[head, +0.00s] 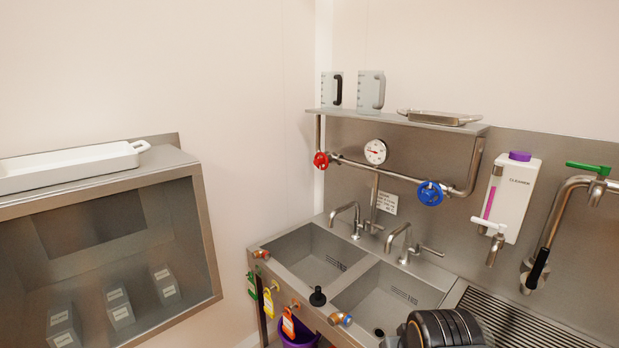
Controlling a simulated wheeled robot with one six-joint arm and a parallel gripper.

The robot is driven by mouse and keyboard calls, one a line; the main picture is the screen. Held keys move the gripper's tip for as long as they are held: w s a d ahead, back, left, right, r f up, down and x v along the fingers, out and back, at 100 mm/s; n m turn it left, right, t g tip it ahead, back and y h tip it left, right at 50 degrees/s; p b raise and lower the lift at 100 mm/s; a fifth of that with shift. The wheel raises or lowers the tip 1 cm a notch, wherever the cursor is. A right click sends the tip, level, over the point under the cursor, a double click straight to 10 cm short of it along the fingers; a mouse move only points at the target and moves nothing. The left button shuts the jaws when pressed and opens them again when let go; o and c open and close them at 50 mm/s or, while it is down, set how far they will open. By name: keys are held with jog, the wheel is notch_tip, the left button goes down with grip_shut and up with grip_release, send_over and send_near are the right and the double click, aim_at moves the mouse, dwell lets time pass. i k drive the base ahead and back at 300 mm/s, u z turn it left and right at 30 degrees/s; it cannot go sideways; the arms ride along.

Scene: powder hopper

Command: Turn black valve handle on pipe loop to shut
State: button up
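The steel pipe loop (394,174) runs under the wall shelf and carries a round gauge (376,151). Two handwheels show on it: a red one (321,160) at its left and a blue one (430,193) at its lower right. I see no black handle on this loop. A black lever-like grip (537,269) is on the curved pipe (553,222) at the far right, which has a green handle (588,168) at its top. Whether any valve is open or shut I cannot tell. My gripper's fingers are not visible; a dark ribbed part, apparently of my arm, shows at the bottom.
A double sink (314,254) with two faucets stands below the loop. A black knob (317,297) stands at its front edge, above tagged fittings and a purple bucket (298,334). A cleaner dispenser (511,197) hangs on the wall. A steel cabinet (206,248) is at left.

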aim_at(531, 282)
jog(key=z, duration=2.05)
